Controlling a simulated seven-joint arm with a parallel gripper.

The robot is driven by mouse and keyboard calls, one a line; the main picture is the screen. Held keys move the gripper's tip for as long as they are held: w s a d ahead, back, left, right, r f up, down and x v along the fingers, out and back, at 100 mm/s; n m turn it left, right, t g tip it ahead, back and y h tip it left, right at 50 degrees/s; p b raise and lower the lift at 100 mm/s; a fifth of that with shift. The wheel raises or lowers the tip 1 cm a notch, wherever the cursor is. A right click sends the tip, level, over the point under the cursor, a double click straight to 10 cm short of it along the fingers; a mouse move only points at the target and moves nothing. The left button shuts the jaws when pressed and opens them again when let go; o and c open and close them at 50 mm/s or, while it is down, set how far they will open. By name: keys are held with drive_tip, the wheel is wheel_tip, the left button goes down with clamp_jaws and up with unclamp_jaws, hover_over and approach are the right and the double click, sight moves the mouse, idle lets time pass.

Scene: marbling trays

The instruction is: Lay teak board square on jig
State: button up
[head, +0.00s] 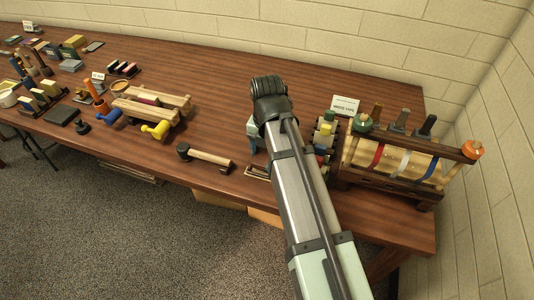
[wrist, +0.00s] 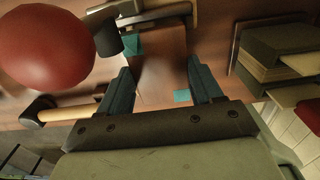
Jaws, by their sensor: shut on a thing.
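My gripper (wrist: 160,68) has its two dark teal fingers closed on a reddish-brown wooden piece, which looks like the teak board (wrist: 163,55), in the wrist view. The board lies between the fingers and reaches away beyond their tips. One teal patch (wrist: 132,43) shows at its far left corner and another teal patch (wrist: 182,96) near its right finger end. I cannot tell whether these patches belong to the jig, nor whether the board touches what is beneath.
A large red ball-like shape (wrist: 43,48) is close on the left in the wrist view. A mallet (head: 205,157) lies near the table's (head: 220,100) front edge. A rack (head: 405,165) with coloured straps stands on the right.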

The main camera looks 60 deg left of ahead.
sight(267, 154)
drive_tip(key=shift+f, duration=0.95)
drive_tip(key=shift+f, duration=0.1)
drive_tip(key=o, duration=1.1)
drive_tip(key=shift+o, duration=0.2)
wheel_tip(267, 154, up, 12)
